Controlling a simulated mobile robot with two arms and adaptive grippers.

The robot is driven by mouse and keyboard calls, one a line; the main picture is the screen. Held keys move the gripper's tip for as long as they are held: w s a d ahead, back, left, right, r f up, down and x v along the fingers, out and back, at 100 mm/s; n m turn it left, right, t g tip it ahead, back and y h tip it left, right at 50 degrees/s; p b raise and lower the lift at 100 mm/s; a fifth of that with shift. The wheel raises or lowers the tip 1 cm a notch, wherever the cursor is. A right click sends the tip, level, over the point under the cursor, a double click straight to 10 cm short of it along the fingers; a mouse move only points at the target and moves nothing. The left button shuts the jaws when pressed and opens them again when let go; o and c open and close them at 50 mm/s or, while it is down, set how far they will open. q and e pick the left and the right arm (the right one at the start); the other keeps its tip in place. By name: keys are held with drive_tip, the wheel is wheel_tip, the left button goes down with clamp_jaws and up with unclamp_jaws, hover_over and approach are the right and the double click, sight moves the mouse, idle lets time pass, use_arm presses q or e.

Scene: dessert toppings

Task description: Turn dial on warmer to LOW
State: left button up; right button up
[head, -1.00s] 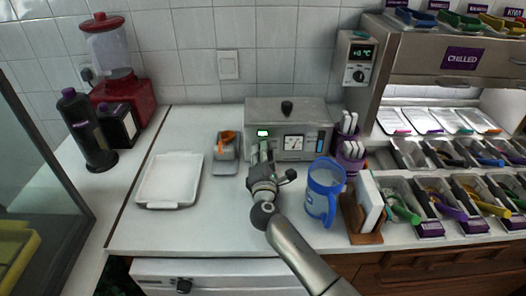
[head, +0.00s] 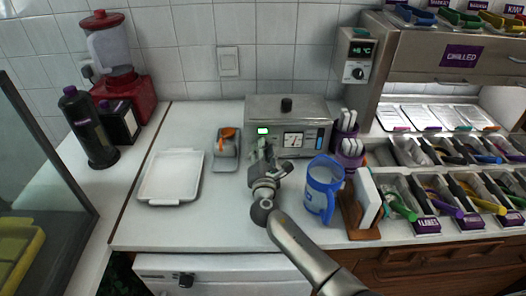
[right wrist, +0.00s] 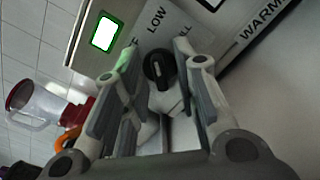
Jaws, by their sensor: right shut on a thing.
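The warmer (head: 306,111) is a grey metal box with a lit green-edged display (head: 263,131) and a gauge on its front; it stands at the back of the counter. My right gripper (head: 262,153) is at the left of its front panel, below the display. In the right wrist view the black round dial (right wrist: 159,69) sits between the two fingers, and the gripper is shut on it. The word LOW shows on the panel just above the dial; the other labels are partly hidden by the fingers. The dial's exact pointing is hard to tell. My left gripper is not in view.
A small scoop holder (head: 226,150) with an orange item and a white tray (head: 172,179) are on the left. A red blender (head: 121,85) is behind. Topping bins line the right.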

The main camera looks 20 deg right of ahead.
drive_tip(key=o, duration=0.6)
drive_tip(key=shift+o, duration=0.2)
drive_tip(key=v, duration=1.2)
